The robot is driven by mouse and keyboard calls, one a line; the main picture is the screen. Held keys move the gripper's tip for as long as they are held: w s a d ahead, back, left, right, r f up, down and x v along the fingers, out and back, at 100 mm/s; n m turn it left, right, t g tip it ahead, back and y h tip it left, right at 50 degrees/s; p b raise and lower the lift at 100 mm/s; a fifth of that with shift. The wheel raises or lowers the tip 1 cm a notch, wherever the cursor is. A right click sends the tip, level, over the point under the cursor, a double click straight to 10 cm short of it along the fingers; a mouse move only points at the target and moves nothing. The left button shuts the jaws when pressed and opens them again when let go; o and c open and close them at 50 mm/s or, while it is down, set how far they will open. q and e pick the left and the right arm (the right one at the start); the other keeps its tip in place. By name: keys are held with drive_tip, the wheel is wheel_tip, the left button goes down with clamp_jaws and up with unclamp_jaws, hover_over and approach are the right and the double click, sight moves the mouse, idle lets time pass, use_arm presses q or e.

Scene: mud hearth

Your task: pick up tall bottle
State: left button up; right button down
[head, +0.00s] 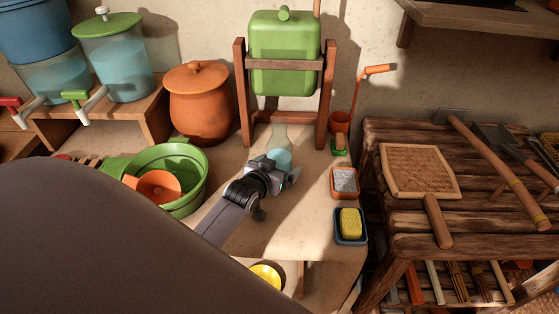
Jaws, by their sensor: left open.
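The tall bottle (279,157) looks like a clear bottle with pale blue liquid. It stands on the tan ledge in front of the green canister's wooden stand, and its lower part is partly hidden by my left gripper. My left gripper (291,174) is open, just in front of the bottle and slightly right of it. Whether its fingers touch the bottle or stand around it, I cannot tell. My right gripper is out of view.
A green basin (170,158) holding an orange bowl (158,187) is left of my gripper. A lidded clay pot (199,105) stands behind. A scrubber tray (345,182) and a blue sponge dish (350,238) sit to the right. The ledge between is clear.

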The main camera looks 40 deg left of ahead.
use_arm(q)
drive_tip(key=shift+w+a+f, duration=0.1)
drive_tip(key=shift+w+f, duration=0.1)
drive_tip(key=shift+w, duration=0.25)
drive_tip(key=c, duration=1.2)
drive_tip(key=shift+r, duration=0.1)
drive_tip(key=shift+c, duration=0.3)
drive_tip(key=shift+r, duration=0.1)
